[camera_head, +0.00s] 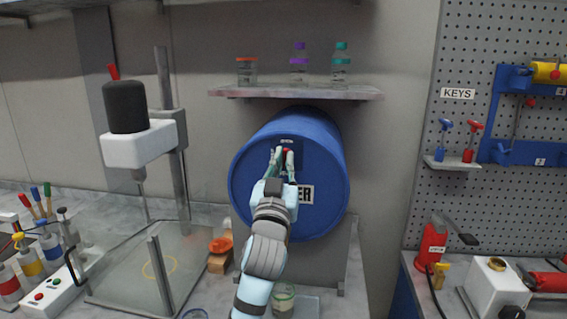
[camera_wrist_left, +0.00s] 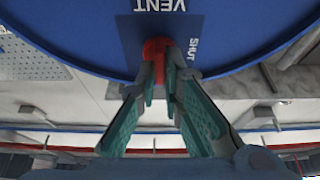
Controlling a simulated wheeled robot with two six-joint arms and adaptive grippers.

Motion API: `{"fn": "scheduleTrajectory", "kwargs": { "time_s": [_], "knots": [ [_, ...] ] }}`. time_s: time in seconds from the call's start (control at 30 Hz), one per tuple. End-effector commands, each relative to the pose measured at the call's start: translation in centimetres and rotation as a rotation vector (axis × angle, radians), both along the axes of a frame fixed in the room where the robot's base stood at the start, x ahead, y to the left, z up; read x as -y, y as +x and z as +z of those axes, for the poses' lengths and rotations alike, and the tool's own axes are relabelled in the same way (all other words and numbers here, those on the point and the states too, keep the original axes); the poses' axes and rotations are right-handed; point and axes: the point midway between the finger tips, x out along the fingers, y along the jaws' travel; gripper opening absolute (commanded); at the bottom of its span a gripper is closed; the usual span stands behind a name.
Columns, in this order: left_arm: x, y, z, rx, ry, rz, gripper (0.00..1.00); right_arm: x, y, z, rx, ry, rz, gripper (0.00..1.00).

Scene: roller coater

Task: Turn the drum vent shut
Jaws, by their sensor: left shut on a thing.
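The blue drum (camera_head: 250,185) lies on its side under a wall shelf, its round end facing me. Near the top of that end is a dark blue vent plate (camera_wrist_left: 189,24), marked VENT and SHUT in the left wrist view. A red vent knob (camera_head: 287,151) sits on the plate. It also shows in the left wrist view (camera_wrist_left: 157,47). My left gripper (camera_head: 284,154) reaches up to the knob and is shut on it, with its green-padded fingers (camera_wrist_left: 160,68) on either side. The fingers partly hide the knob. My right gripper is not in view.
The shelf (camera_head: 295,94) above the drum holds several capped bottles. A drill-press-like stand (camera_head: 140,145) is to the left. A glass jar (camera_head: 284,297) stands below the drum beside my arm. A pegboard (camera_head: 500,50) with tools is at the right.

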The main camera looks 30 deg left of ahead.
Motion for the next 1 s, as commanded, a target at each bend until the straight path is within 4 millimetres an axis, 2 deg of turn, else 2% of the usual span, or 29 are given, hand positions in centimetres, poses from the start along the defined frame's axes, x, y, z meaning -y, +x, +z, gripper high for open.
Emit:
{"fn": "scheduleTrajectory", "kwargs": {
  "time_s": [0.37,0.7,1.0],
  "knots": [
    [0.1,0.0,-0.4,0.044,-0.124,-0.001,0.00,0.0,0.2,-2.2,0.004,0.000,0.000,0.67],
    [0.2,0.1,-0.5,0.140,-0.399,-0.001,0.00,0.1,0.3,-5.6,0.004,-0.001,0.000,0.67],
    [0.2,0.1,-0.2,0.232,-0.669,-0.001,0.00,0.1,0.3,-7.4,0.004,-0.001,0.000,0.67]
  ]
}}
